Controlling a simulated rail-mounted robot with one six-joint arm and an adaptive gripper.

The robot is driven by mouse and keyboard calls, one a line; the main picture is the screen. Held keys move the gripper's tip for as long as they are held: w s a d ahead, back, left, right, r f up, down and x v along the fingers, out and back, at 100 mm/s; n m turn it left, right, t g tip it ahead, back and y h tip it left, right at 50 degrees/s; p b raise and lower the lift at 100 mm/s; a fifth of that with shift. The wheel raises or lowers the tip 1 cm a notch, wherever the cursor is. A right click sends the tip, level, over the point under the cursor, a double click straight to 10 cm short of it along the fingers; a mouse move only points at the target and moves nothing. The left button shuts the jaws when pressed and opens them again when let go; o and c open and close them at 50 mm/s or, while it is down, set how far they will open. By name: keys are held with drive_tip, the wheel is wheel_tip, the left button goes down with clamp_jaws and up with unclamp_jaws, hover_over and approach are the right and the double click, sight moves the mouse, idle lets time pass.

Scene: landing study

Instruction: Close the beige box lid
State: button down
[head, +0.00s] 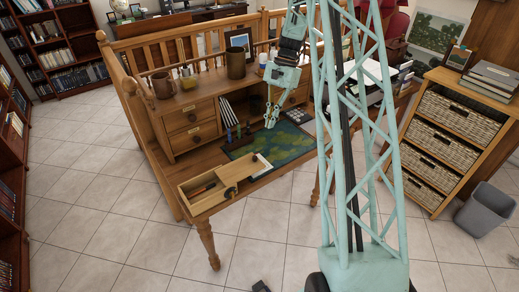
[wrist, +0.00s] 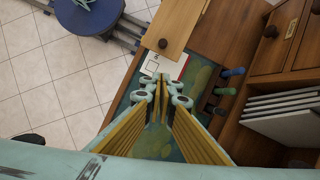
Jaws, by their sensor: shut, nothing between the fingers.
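The beige box (head: 206,204) stands on the front left corner of the wooden desk in the head view. Its left part is uncovered, and dark pen-like items show inside. The beige lid (head: 237,170) lies over the right part and bears a dark round knob (head: 230,192). In the wrist view the lid (wrist: 178,22) shows at the top, with its knob (wrist: 162,43) near the lower left corner. My gripper (head: 271,122) is shut and empty above the green desk mat, behind and to the right of the box; its fingers (wrist: 160,88) point toward the mat.
The green mat (head: 270,147) holds a white paper with a red edge (head: 261,166) beside the box. Upright files (head: 229,113), small drawers (head: 190,125) and a pen stand (head: 236,137) line the desk behind.

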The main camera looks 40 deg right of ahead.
drive_tip(key=shift+f, duration=0.3)
drive_tip(key=s+a+f+b, duration=0.1)
drive_tip(key=s+a+f, duration=0.1)
drive_tip(key=a+f, duration=0.5)
drive_tip(key=shift+s+f+b, duration=0.2)
drive_tip(key=shift+f+b, duration=0.15)
drive_tip(key=shift+f, duration=0.6)
drive_tip(key=shift+a, duration=0.1)
idle(0.5)
